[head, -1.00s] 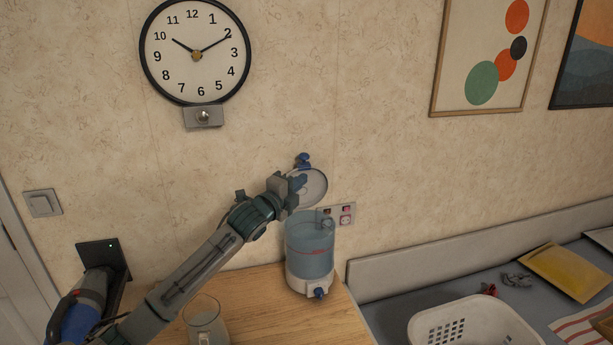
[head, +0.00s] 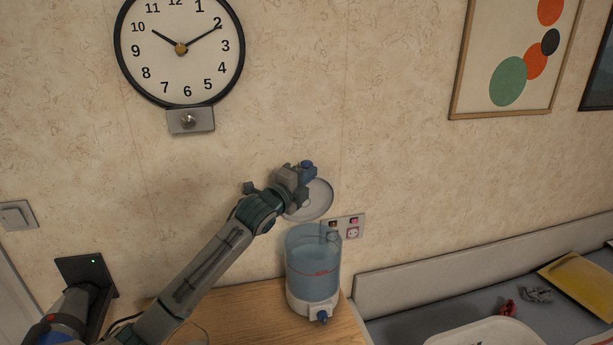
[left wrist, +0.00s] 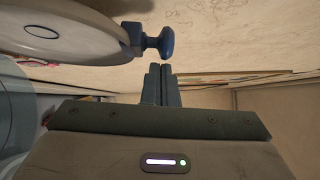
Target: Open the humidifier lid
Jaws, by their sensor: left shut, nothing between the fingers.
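The humidifier (head: 313,262) is a clear bluish tank on a white base with a blue tap, standing on the wooden table. Its round pale lid (head: 318,205) stands tilted up above the tank's open top; the lid also shows at upper left in the left wrist view (left wrist: 70,30). My left gripper (head: 302,174) is at the lid's upper edge, shut and empty. In the left wrist view its closed fingers (left wrist: 160,85) are just below the lid's blue knob (left wrist: 166,42), with nothing between them. My right gripper is not in view.
A wall socket (head: 348,229) is behind the tank. A clock (head: 181,48) hangs above at left. A white basket (head: 480,335) and a yellow packet (head: 580,285) lie on the grey counter at right. The wooden table's right edge is close to the humidifier.

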